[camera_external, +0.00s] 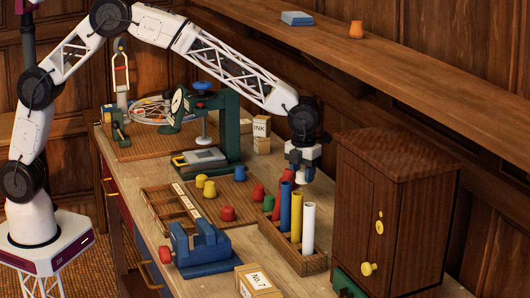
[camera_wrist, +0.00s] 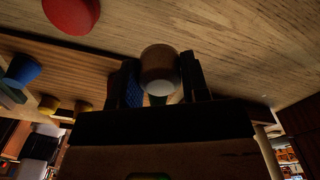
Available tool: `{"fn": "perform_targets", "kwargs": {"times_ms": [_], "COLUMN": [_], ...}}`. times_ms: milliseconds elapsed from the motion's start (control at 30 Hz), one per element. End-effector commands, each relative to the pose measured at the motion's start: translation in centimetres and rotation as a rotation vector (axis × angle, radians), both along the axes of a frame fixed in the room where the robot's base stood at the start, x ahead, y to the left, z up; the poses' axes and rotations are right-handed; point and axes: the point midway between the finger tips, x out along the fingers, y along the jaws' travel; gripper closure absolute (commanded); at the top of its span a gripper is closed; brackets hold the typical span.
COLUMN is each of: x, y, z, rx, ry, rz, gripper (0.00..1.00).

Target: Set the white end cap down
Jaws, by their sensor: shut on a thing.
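My gripper (camera_external: 300,172) hangs above the bench, just behind the tube rack and left of the brown cabinet. In the wrist view, its two dark fingers (camera_wrist: 160,88) are shut on the sides of the white end cap (camera_wrist: 160,66), which looks brownish in shadow with a paler end.
A wooden rack (camera_external: 311,266) holds upright coloured tubes, including a white tube (camera_external: 308,228). Red caps (camera_external: 228,213) and yellow caps (camera_external: 210,190) stand to the left. The cabinet (camera_external: 385,215) rises close on the right. A blue vise (camera_external: 200,246) stands in front.

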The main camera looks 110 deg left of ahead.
Motion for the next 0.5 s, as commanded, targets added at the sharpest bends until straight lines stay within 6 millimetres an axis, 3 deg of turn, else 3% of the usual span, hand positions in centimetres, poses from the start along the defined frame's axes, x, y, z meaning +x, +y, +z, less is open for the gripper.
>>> {"fn": "perform_targets", "kwargs": {"times_ms": [133, 500], "x": [0.03, 0.01], "y": [0.01, 0.00], "z": [-1.08, -1.32], "rx": [0.000, 0.001], "ry": [-0.002, -0.001], "rz": [0.000, 0.000], "gripper": [0.90, 0.90]}}
